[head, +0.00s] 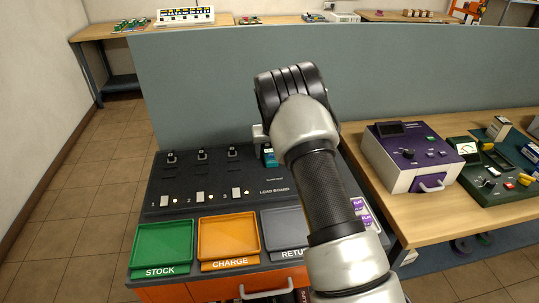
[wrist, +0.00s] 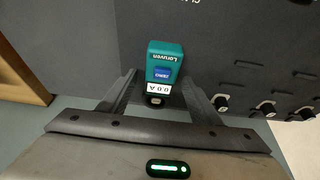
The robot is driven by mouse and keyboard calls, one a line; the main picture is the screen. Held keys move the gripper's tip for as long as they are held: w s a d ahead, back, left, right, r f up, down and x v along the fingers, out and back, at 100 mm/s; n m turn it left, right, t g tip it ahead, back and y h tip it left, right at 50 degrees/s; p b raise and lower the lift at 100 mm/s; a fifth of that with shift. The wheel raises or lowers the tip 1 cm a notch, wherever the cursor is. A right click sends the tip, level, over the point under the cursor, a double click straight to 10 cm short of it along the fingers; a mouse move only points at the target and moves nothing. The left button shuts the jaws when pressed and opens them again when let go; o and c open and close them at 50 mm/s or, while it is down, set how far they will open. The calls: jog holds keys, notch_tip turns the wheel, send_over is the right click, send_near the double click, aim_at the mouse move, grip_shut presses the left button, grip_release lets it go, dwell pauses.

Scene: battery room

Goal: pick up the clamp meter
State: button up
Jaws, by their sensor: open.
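The clamp meter (wrist: 165,62) is teal with a blue button, a white 0.0 A display and the name Loruven. In the wrist view it is upside down, against the dark board. My gripper (wrist: 161,80) is open, with one finger on each side of the meter's display end. I cannot tell whether either finger touches it. In the head view only a small teal part of the meter (head: 269,158) shows beside my arm, near the top of the lead board. My arm hides the rest and most of the gripper.
The dark lead board (head: 245,205) has several switches. Green (head: 163,245), orange (head: 229,238) and grey (head: 283,228) trays sit at its front. A grey partition (head: 200,85) stands behind. A purple-topped device (head: 410,155) is on the wooden bench at right.

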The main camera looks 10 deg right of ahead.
jog(key=c, duration=1.3)
jog(key=shift+r, duration=0.15)
